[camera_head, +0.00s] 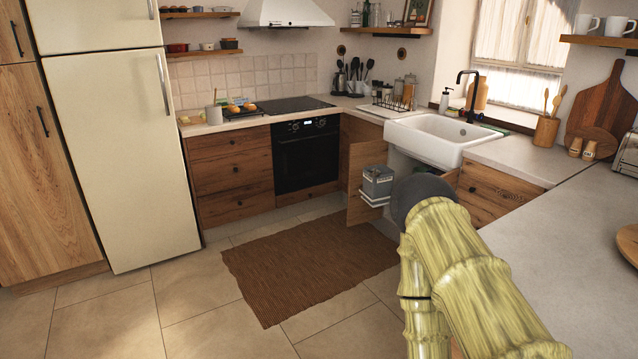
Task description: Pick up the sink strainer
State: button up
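I cannot make out a sink strainer in this view. The white sink (425,148) is at the back right, under a black faucet, and its front wall hides most of the basin floor. My arm, patterned like pale green bamboo, rises from the lower right and ends in view at a dark grey rounded part below the sink. My gripper's fingers do not show.
A cabinet door (362,180) below the sink stands open, with a grey bin (378,182) on it. A grey counter (560,225) runs along the right. A brown rug (305,262) lies on the open tiled floor. A wooden cup (546,131) holds utensils right of the sink.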

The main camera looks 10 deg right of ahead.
aim_at(375, 172)
jog(key=u, duration=0.45)
jog(key=i, duration=1.45)
jog(key=z, duration=0.75)
jog(key=i, duration=1.1)
jog(key=z, duration=0.85)
